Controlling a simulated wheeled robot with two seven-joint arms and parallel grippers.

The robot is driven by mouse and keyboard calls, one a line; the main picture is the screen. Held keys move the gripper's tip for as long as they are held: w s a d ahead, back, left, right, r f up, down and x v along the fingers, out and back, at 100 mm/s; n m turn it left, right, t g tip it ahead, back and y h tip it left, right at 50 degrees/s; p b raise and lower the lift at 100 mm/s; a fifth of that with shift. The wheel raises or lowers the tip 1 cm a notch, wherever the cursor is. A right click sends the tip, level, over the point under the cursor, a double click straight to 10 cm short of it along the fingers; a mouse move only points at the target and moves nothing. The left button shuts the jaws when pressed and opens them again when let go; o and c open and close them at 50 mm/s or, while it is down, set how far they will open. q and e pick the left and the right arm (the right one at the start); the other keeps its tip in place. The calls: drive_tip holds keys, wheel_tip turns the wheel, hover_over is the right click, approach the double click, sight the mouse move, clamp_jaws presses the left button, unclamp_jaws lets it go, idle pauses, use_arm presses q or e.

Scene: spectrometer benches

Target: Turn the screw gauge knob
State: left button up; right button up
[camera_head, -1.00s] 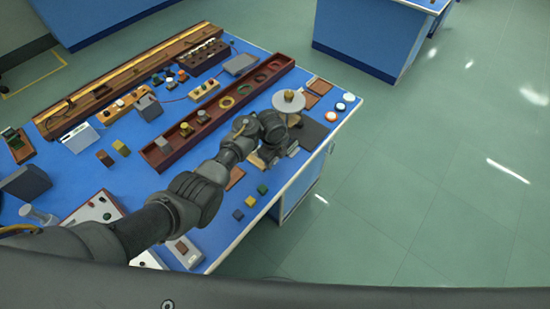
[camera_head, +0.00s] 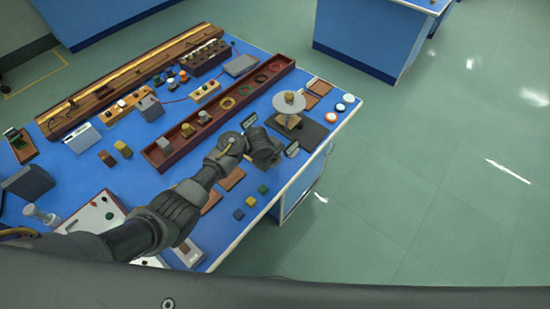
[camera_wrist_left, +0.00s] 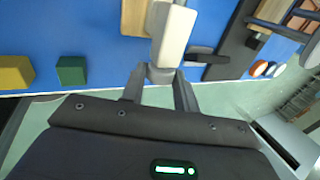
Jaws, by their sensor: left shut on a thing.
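My left gripper (camera_head: 270,158) is low over the near right edge of the blue bench in the head view, and its fingertips are hidden under the wrist there. In the wrist view the left fingers (camera_wrist_left: 160,76) are closed around the rounded end of a pale grey bar. I take that end for the screw gauge knob (camera_wrist_left: 159,75). The pale bar (camera_wrist_left: 174,35) runs away from the fingers. A dark piece (camera_wrist_left: 205,57) lies just right of it; I cannot tell whether it joins the gauge. My right gripper is not in view.
Yellow (camera_wrist_left: 15,72) and green (camera_wrist_left: 70,70) blocks sit left of the fingers. A stand with a pale disc (camera_head: 289,102) is beyond the gripper. A long compartmented tray (camera_head: 168,154) runs behind the arm. The bench edge and open floor (camera_head: 400,190) are to the right.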

use_arm(q)
drive_tip(key=shift+s+a+f+t+h+b, duration=0.2)
drive_tip(key=shift+f+t+h+b, duration=0.3)
drive_tip(key=shift+t+b, duration=0.45)
drive_tip(key=shift+s+r+t+h+b, duration=0.15)
drive_tip(key=shift+t+h+b, duration=0.4)
drive_tip(key=shift+b, duration=0.55)
drive_tip(key=shift+r, duration=0.1)
drive_tip(key=o, duration=1)
drive_tip(key=shift+w, duration=0.2)
drive_tip(key=shift+c, duration=0.2)
drive_tip(key=shift+s+r, duration=0.1)
drive_tip(key=shift+r, duration=0.05)
